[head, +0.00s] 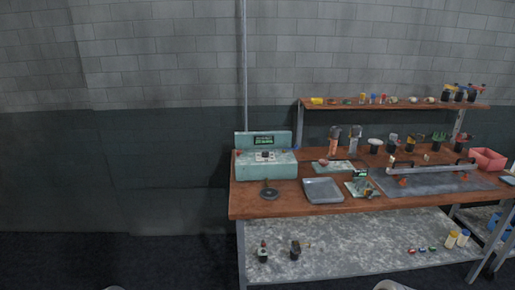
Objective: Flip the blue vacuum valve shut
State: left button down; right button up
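A pale green box-shaped machine (266,164) with a lit green display (264,140) stands at the left end of the wooden workbench (250,203). A tiny blue spot (297,148) shows at the machine's right edge. It may be the blue vacuum valve, but it is too small to tell, and I cannot see which way any handle points. Neither of my grippers is in view. Only pale rounded shapes, perhaps parts of my arms, show at the bottom edge.
A dark round disc (269,193), a grey tray (323,190) and a dark mat (430,182) lie on the bench. Several hand tools stand behind them, below a raised shelf (390,104). A red bin (487,159) is at the right. Floor and wall left of the bench are clear.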

aim_at(296, 146)
jog(key=z, duration=0.95)
jog(key=i, duration=0.85)
jog(key=z, duration=0.5)
jog(key=i, duration=0.85)
jog(key=u, duration=0.5)
